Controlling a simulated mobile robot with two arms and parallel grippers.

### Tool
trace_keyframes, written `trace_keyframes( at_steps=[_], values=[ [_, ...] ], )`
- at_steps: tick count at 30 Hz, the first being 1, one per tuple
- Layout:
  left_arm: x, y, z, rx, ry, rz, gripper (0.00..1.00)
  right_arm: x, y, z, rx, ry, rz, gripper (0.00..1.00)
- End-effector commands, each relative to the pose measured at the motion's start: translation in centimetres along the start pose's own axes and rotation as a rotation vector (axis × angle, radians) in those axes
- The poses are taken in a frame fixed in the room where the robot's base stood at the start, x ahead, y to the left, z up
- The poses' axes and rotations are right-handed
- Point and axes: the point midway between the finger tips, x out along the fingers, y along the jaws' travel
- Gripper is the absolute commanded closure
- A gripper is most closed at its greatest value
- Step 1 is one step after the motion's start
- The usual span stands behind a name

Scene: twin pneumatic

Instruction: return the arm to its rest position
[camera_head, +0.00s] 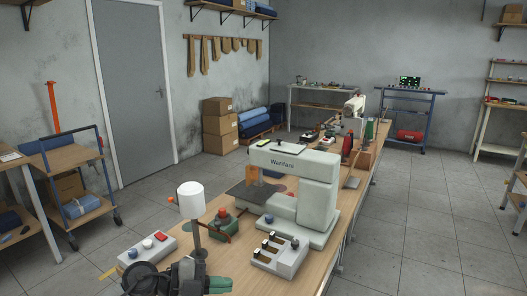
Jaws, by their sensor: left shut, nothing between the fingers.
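My left gripper (219,284) is at the bottom of the head view, low over the near end of the wooden workbench. Its green fingertips are together with nothing between them. The dark arm behind it comes in from the bottom left. A white spool on a stand (191,201) rises just behind the gripper. A large grey machine (318,190) marked with lettering stands beyond it to the right. My right gripper is not in the picture.
A grey box with buttons (147,249) lies left of the spool, and a block with dark levers (279,254) right of the gripper. A red-and-green device (224,222) stands behind. The floor (420,235) right of the bench is clear. A blue cart (73,170) stands left.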

Motion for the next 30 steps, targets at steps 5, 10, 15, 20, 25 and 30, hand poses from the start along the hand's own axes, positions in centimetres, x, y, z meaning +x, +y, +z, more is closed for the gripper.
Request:
trace_keyframes(
  at_steps=[5,10,15,20,25,30],
  values=[
    [0.7,-2.1,-3.3,-0.129,-0.013,-0.539,1.00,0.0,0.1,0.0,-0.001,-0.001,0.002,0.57],
    [-3.1,-1.0,-2.3,-0.389,-0.248,-0.931,1.00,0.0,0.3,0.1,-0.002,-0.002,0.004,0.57],
    [-7.7,5.6,-0.4,-0.748,-0.620,-1.100,1.00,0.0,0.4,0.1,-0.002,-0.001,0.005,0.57],
    [-10.8,14.4,-1.1,-1.089,-0.967,-1.026,1.00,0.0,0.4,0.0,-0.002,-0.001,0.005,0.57],
    [-12.2,21.0,-3.7,-1.323,-1.182,-0.854,1.00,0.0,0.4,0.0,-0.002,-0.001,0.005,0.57],
    [-13.0,25.6,-6.9,-1.486,-1.310,-0.671,1.00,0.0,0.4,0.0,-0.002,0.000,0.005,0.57]
  ],
)
